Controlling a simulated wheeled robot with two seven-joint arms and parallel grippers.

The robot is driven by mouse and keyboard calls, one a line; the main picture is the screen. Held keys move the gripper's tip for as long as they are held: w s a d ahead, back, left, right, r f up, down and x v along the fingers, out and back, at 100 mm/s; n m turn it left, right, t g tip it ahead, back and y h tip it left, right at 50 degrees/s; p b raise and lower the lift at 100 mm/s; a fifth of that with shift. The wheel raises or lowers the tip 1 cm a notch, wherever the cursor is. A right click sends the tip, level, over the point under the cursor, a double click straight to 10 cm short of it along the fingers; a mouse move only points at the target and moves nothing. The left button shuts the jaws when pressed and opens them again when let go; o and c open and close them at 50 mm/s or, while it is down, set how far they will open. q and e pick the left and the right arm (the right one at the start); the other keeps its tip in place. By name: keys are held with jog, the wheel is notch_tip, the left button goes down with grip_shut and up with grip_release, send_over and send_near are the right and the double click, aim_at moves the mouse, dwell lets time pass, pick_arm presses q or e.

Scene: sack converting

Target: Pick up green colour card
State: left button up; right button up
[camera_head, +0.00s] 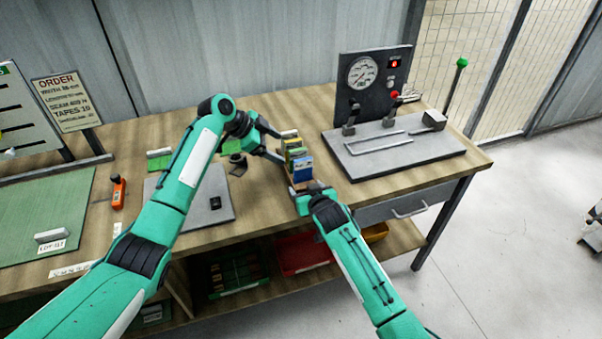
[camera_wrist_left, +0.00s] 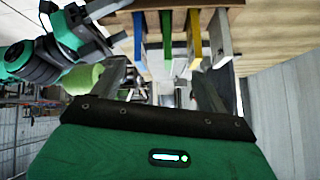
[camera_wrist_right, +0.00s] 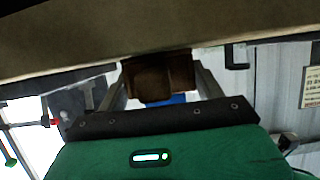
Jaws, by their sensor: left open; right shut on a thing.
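The green colour card (camera_head: 297,155) stands in a row in a small wooden holder, just behind the blue card (camera_head: 303,170). In the left wrist view the green card (camera_wrist_left: 166,38) is between the blue card (camera_wrist_left: 139,35) and the yellow card (camera_wrist_left: 195,40), with a pale card (camera_wrist_left: 220,40) at the end. My left gripper (camera_head: 280,146) is open and empty beside the row, on its left. The cards lie ahead of its fingers. My right gripper (camera_head: 303,190) is shut on the brown wooden holder (camera_wrist_right: 160,78) at its near end.
A gauge press (camera_head: 400,148) stands to the right on the bench (camera_head: 265,210). A grey plate (camera_head: 217,200), an orange tool (camera_head: 118,192) and a green mat (camera_head: 45,215) lie to the left. Red and yellow bins sit on the shelf below.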

aim_at(299, 150)
pick_arm(q)
jog(key=d+r+m+y, duration=0.1)
jog(key=d+m+y, duration=0.1)
jog(key=m, duration=0.2)
jog(key=d+r+m+y, duration=0.1)
jog(key=d+m+y, duration=0.2)
jog(key=m, duration=0.1)
jog(key=d+r+m+y, duration=0.1)
jog(key=d+m+y, duration=0.1)
jog(key=m+y, duration=0.1)
jog(key=shift+s+d+r+m+t, duration=0.15)
jog(key=shift+s+r+m+t, duration=0.25)
jog(key=shift+m, duration=0.5)
jog(key=shift+w+d+r+m+t+y, duration=0.1)
jog(key=shift+d+r+m+t+y, duration=0.1)
jog(key=shift+r+m+y, duration=0.3)
jog(key=shift+w+d+r+m+t+y, duration=0.1)
jog(key=shift+r+m+t+y, duration=0.15)
jog(key=shift+m, duration=0.35)
jog(key=x, duration=0.6)
jog(key=shift+a+f, duration=0.1)
jog(key=shift+f, duration=0.2)
jog(key=shift+s+x, duration=0.2)
jog(key=shift+x, duration=2.45)
jog(key=shift+a, duration=0.1)
jog(key=shift+c, duration=0.3)
jog(key=c, duration=1)
